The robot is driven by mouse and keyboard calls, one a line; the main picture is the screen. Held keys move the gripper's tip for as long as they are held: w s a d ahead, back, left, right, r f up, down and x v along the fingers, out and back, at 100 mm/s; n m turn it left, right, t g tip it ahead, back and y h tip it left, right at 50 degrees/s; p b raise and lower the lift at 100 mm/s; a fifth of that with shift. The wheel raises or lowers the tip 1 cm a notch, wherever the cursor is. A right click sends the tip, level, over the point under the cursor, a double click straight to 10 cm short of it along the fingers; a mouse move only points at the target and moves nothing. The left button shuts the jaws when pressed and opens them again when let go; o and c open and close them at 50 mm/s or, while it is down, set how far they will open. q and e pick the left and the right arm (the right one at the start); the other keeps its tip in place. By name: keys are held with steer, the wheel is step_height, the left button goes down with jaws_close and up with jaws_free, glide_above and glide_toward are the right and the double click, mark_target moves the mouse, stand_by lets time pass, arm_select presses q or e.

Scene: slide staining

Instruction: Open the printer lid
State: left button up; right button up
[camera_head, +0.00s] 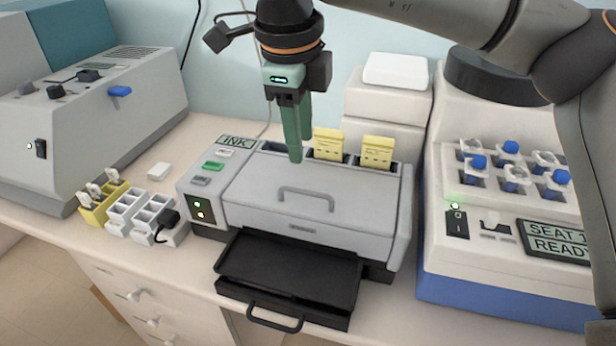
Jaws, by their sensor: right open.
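The grey printer (205,208) stands on the bench in the middle of the view, with an INK label at its upper left. Its lid (260,205) is down across the front and has a raised grey handle (305,194) on top. My right gripper (298,155) points down above the back edge of the lid, behind and above the handle. It is open and holds nothing; its green fingers overlap in this view. I cannot tell whether the fingertips touch the printer. My left gripper is out of view.
Two yellow cartridges (328,144) stand at the printer's back. A black tray (290,262) juts out in front. A grey machine (110,125) and small yellow and white racks (105,207) are left. A white machine with blue-capped vials (480,250) is right.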

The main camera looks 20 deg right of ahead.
mark_target(306, 191)
steer(key=f, duration=0.3)
steer(key=w+f, duration=0.1)
steer(key=f, duration=0.2)
steer(key=d+f+p, duration=0.1)
steer(key=f, duration=0.3)
steer(key=shift+w+d, duration=0.1)
steer(key=shift+w, duration=0.2)
jaws_close()
stand_by(0.9)
